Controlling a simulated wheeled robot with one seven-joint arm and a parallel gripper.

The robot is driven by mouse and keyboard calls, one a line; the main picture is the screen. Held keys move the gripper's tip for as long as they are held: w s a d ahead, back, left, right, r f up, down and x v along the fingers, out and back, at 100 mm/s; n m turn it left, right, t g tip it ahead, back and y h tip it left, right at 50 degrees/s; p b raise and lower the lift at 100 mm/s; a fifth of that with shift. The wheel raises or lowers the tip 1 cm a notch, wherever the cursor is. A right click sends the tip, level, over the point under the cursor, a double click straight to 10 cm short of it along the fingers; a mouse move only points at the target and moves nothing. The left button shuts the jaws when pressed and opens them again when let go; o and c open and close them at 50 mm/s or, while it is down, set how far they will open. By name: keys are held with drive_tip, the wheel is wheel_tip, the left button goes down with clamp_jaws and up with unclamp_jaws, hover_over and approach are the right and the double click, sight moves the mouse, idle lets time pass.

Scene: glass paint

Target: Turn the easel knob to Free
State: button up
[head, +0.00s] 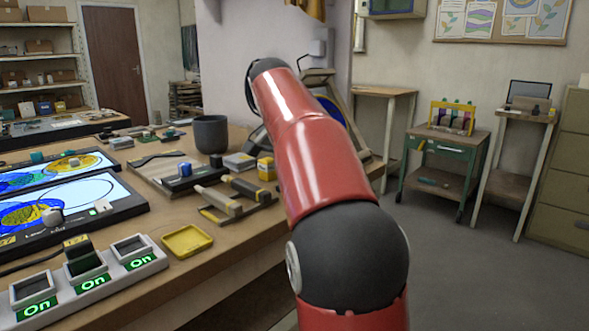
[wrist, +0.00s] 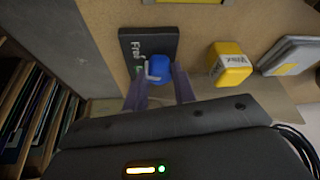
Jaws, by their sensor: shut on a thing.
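The blue easel knob (wrist: 158,66) sits on a dark plate (wrist: 165,38) in the wrist view. White lettering reading "Free" runs along the plate to the left of the knob. A pale mark shows on the knob's left side, and I cannot tell its exact setting. My gripper (wrist: 158,88) has one finger on each side of the knob and is shut on it. In the head view part of the easel (head: 318,80) shows behind my red arm. The gripper and this knob are hidden there by the arm.
A yellow box (wrist: 230,64) and a grey stack (wrist: 290,55) stand right of the knob in the wrist view. The bench also holds a dark cup (head: 211,134), a yellow tray (head: 187,241) and another blue-topped dark block (head: 185,169).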

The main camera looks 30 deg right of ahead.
drive_tip(key=shift+w+m+g+h, duration=0.1)
drive_tip(key=shift+m+g+h, duration=0.25)
drive_tip(key=shift+m, duration=0.95)
drive_tip(key=o, duration=1)
drive_tip(key=shift+r, duration=0.1)
drive_tip(key=shift+v, duration=3.85)
